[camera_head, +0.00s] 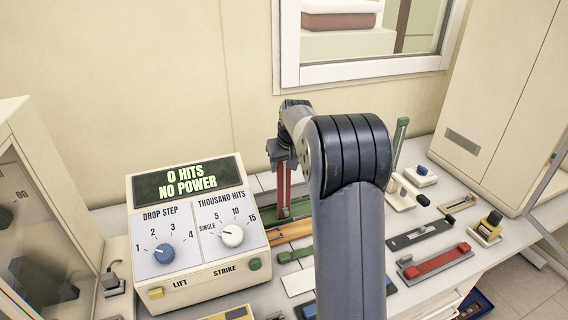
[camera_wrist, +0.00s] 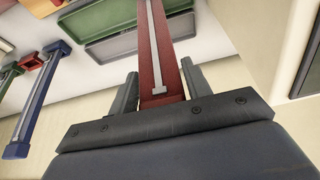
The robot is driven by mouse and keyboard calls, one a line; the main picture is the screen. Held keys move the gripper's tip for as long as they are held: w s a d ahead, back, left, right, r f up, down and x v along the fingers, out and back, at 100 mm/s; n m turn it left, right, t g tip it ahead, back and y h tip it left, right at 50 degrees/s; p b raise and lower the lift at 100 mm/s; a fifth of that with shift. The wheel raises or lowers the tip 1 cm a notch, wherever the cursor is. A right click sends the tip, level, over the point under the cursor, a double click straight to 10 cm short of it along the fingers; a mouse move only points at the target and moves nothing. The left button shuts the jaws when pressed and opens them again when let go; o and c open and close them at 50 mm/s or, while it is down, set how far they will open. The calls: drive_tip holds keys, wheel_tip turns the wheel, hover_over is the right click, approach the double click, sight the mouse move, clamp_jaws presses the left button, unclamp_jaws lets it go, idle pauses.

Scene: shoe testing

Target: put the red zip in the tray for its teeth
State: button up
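The red zip (camera_wrist: 150,40) is a long red strip with a pale line of teeth and a small pull. In the head view my gripper (camera_head: 281,158) holds the red zip (camera_head: 284,188) hanging upright over the back of the bench. A green tray (camera_head: 298,208) shows by its lower end; whether they touch cannot be told. An orange-tan tray (camera_head: 290,232) lies nearer. My arm hides part of the bench and trays. Which tray is for teeth cannot be read.
The tester (camera_head: 190,230) stands left of the trays, reading "0 HITS NO POWER". A green upright piece (camera_head: 400,140), a grey tray with a red bar (camera_head: 437,262) and a dark flat tray (camera_head: 420,234) are to the right. A tall cabinet (camera_head: 490,100) closes the right side.

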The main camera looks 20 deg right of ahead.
drive_tip(key=o, duration=0.3)
drive_tip(key=b+v, duration=0.1)
drive_tip(key=v, duration=1.1)
drive_tip(key=shift+b, duration=0.3)
drive_tip(key=shift+w+r, duration=0.1)
drive_tip(key=shift+r, duration=0.05)
drive_tip(key=shift+c, duration=0.2)
